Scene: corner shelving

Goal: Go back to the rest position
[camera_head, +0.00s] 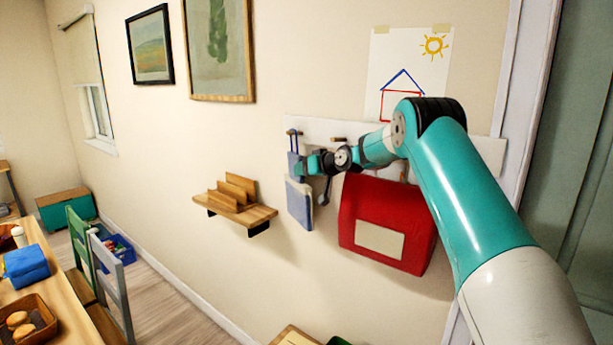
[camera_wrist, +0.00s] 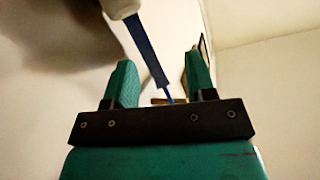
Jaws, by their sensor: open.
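My gripper (camera_head: 308,165) is stretched out to the wall rack, beside a blue strap (camera_head: 293,162) that hangs from the leftmost peg (camera_head: 294,132). A blue-grey pouch (camera_head: 300,204) hangs just below the gripper. In the wrist view my gripper (camera_wrist: 160,78) has its two teal fingers apart, and the blue strap (camera_wrist: 147,52) shows in the gap between them. I cannot tell whether the strap touches a finger. A pale rounded thing (camera_wrist: 120,7) at the strap's upper end is cut off by the frame.
A red bag (camera_head: 390,205) hangs right of the gripper, partly behind my arm. A small wooden wall shelf (camera_head: 258,214) is to the left. A child's drawing (camera_head: 405,65) is above. A table (camera_head: 68,290) and chairs (camera_head: 112,280) stand at lower left; some floor there is clear.

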